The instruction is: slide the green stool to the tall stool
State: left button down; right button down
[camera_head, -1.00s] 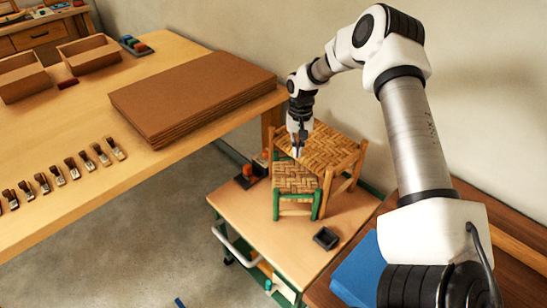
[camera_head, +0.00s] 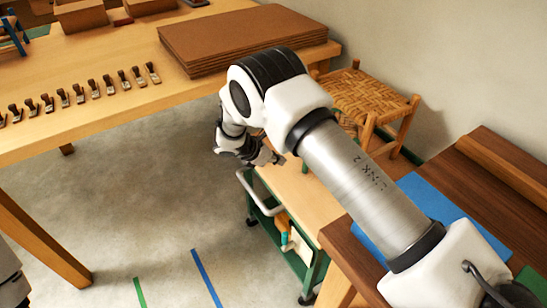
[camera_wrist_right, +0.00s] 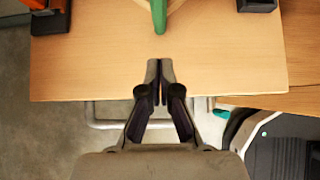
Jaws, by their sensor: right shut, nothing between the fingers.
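The tall stool (camera_head: 372,92) has a woven seat and plain wooden legs and stands behind my right arm in the head view. The green stool is almost wholly hidden by that arm there. One green leg (camera_wrist_right: 159,14) of it shows at the top of the right wrist view. My right gripper (camera_head: 277,159) is shut and empty at the front side of the cart top. In the wrist view its fingertips (camera_wrist_right: 160,62) point toward the green leg, with bare wood between them. My left gripper is not in view.
The cart (camera_head: 308,198) has a wooden top and a white handle (camera_head: 262,199). A dark block (camera_wrist_right: 257,5) and a dark holder (camera_wrist_right: 50,20) flank the green leg. A workbench with brown boards (camera_head: 235,42) stands behind; a dark wooden table with a blue mat (camera_head: 425,203) is at right.

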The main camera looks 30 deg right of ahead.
jog(key=x, duration=0.4)
jog(key=shift+d+f, duration=0.1)
jog(key=shift+f, duration=0.05)
jog(key=d, duration=0.3)
jog(key=shift+w, duration=0.15)
jog(key=shift+d, duration=0.55)
jog(key=shift+d, duration=0.1)
jog(key=d, duration=0.8)
jog(key=shift+w+d+b, duration=0.15)
jog(key=shift+w+b, duration=0.15)
